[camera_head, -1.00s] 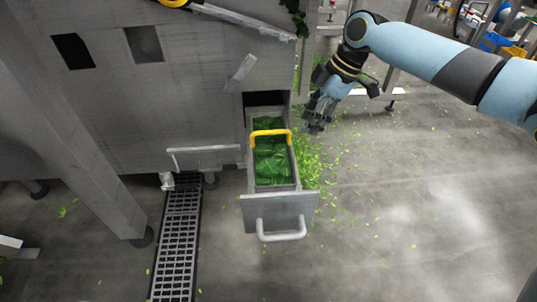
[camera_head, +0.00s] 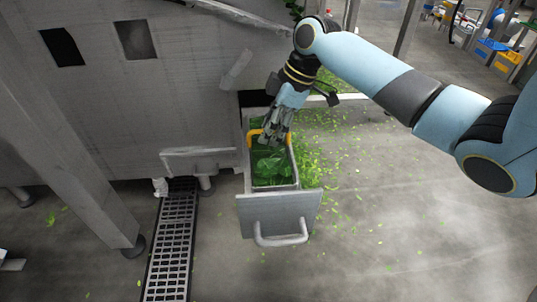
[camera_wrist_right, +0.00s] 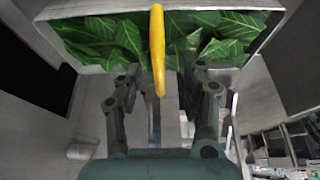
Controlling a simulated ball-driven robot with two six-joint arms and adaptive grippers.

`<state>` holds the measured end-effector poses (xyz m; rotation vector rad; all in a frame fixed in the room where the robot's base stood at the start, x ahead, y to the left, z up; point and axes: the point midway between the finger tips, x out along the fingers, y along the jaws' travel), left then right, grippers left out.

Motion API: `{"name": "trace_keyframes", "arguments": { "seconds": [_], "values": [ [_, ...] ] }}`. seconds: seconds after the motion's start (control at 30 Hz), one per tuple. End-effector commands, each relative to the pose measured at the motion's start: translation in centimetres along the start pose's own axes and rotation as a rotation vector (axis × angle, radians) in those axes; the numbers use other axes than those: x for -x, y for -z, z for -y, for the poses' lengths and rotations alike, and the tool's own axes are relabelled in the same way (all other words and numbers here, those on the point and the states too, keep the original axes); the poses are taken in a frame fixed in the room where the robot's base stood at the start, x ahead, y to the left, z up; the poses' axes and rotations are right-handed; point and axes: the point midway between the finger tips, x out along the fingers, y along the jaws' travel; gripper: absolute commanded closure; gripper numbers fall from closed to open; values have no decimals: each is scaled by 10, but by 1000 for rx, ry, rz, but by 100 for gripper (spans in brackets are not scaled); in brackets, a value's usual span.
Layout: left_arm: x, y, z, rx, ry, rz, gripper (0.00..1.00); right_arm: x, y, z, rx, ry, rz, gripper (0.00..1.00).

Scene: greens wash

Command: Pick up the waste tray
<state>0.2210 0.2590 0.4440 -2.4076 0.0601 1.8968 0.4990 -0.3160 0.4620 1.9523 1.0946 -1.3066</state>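The waste tray (camera_head: 274,186) is a grey box full of green leaves, sitting in a pulled-out drawer (camera_head: 279,214) with a grey front and a bar handle. A yellow handle (camera_head: 256,136) arches over the tray; it also shows in the right wrist view (camera_wrist_right: 157,45). My right gripper (camera_head: 274,141) is over the tray at this handle and hides part of it. In the right wrist view the fingers (camera_wrist_right: 160,95) are apart, with the yellow handle between them. I cannot see clear contact. My left gripper is in neither view.
A large grey machine (camera_head: 130,100) stands behind and left of the drawer. A floor drain grate (camera_head: 172,245) lies to the left. Loose leaves (camera_head: 322,165) are scattered on the floor right of the drawer. The floor at the front right is clear.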

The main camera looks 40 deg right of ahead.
Motion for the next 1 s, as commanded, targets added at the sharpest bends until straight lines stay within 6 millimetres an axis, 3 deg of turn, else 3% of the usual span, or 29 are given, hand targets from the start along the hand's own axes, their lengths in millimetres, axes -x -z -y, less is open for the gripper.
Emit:
{"name": "trace_keyframes", "arguments": {
  "seconds": [0.07,0.37,1.0],
  "values": [
    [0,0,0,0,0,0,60,1,0,0,0,-1,0,62],
    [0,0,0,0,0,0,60,1,0,0,0,0,0,100],
    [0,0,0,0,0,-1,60,2,1,-1,1,-1,-1,100]
  ]
}}
